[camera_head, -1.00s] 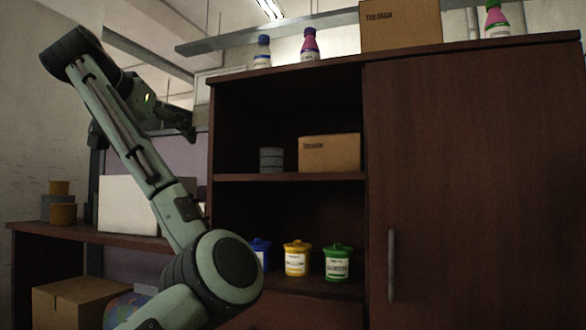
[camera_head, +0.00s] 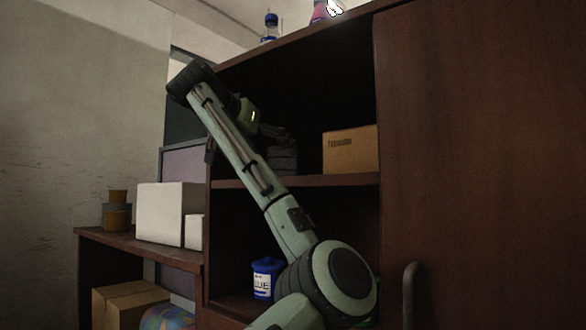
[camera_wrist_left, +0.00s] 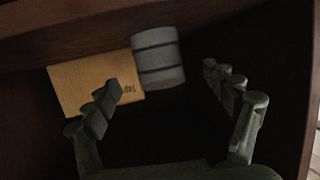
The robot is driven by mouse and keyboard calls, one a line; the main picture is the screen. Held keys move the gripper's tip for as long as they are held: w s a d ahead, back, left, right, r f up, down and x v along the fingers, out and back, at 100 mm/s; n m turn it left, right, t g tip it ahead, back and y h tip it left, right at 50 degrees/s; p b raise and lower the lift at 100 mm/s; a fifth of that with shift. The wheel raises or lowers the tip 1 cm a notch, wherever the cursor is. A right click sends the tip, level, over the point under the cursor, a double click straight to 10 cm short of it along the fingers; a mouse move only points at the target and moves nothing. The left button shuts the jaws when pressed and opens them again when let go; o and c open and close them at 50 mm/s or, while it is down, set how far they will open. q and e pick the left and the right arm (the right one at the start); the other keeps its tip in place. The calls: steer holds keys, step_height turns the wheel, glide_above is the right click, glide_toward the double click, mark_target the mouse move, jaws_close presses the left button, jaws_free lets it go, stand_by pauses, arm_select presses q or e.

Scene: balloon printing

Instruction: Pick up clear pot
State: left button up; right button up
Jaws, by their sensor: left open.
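The clear pot looks like a grey, dark-banded cylinder (camera_head: 283,160) on the middle shelf, left of a cardboard box. My left arm hides part of it in the head view. In the left wrist view the pot (camera_wrist_left: 158,60) stands ahead, upper centre, next to the box. My left gripper (camera_wrist_left: 162,80) is open and empty, with its fingers spread to either side and the pot beyond them, apart from it. In the head view the left gripper (camera_head: 276,136) is dark and close to the pot; its fingers are hard to make out. My right gripper is not in view.
A cardboard box (camera_head: 351,150) stands right beside the pot. The shelf board (camera_head: 330,181) runs below and the cabinet's closed door (camera_head: 480,160) is at right. A blue paint pot (camera_head: 266,278) stands on the lower shelf. White boxes (camera_head: 160,213) stand on the left desk.

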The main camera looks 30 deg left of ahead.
mark_target(282, 161)
arm_select(q)
steer(key=shift+x, duration=0.95)
steer(key=shift+p+x, duration=0.55)
steer(key=shift+x, duration=1.8)
steer(key=shift+d+r, duration=0.1)
steer(key=c, duration=1.1)
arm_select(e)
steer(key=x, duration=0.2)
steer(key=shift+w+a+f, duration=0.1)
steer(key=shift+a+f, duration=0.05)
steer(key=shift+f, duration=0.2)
